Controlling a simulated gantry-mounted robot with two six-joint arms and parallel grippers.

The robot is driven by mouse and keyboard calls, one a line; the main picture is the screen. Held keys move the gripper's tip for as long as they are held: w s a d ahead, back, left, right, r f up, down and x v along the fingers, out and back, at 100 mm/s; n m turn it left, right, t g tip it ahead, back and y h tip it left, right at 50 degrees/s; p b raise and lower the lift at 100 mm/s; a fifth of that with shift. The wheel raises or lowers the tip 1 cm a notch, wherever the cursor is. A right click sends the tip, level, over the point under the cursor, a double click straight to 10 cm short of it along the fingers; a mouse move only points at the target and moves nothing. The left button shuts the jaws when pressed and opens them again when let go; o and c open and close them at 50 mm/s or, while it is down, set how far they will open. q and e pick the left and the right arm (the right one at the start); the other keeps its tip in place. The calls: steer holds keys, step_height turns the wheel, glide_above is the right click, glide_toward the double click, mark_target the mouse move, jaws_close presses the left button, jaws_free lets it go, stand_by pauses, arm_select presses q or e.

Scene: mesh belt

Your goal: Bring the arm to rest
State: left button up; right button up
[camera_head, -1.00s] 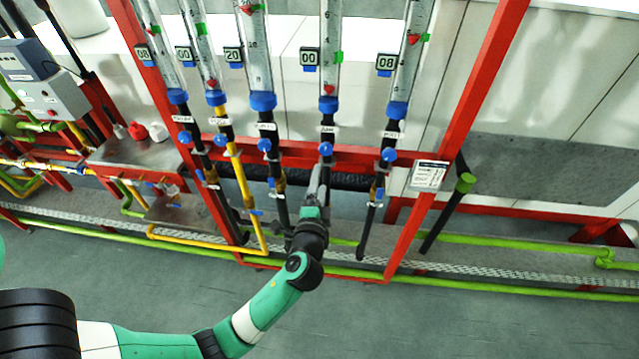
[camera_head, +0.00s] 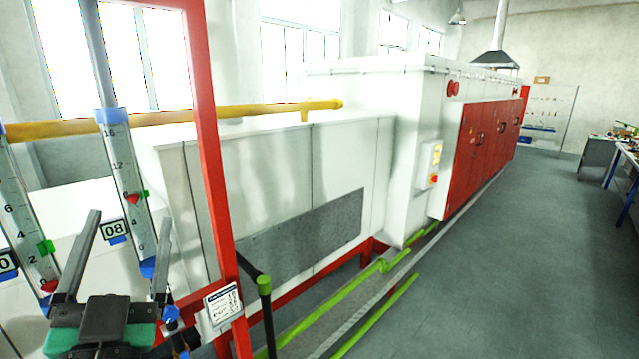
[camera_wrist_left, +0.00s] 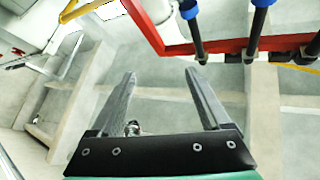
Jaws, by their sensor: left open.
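My left gripper (camera_head: 130,216) is at the lower left of the head view, its two grey fingers spread apart with nothing between them. It is raised in front of the red frame of the flow meters. In the left wrist view the open fingers (camera_wrist_left: 160,74) also have nothing between them, with pale surfaces beyond. A glass flow meter (camera_head: 124,170) with a red float and a green marker stands behind the gripper in the head view. Its lower end is partly hidden by a finger. My right gripper is in neither view.
The red frame post (camera_head: 208,140) stands right of the gripper, with a white label (camera_head: 222,303) low on it. A long white machine with red doors (camera_head: 482,140) runs back to the right. Green pipes (camera_head: 340,300) run low along it. The grey floor (camera_head: 520,280) at right is clear.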

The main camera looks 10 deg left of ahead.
arm_select(q)
steer(key=s+d+r+m+t+h, duration=0.2)
steer(key=s+d+r+t+h, duration=0.4)
steer(key=s+d+r+h, duration=0.4)
step_height(320, 180, up, 22)
steer(key=w+h+p, duration=0.2)
steer(key=p, duration=1.9)
steer(key=shift+d+f+h, duration=0.2)
steer(key=shift+d+h, duration=0.1)
steer(key=shift+h, duration=0.1)
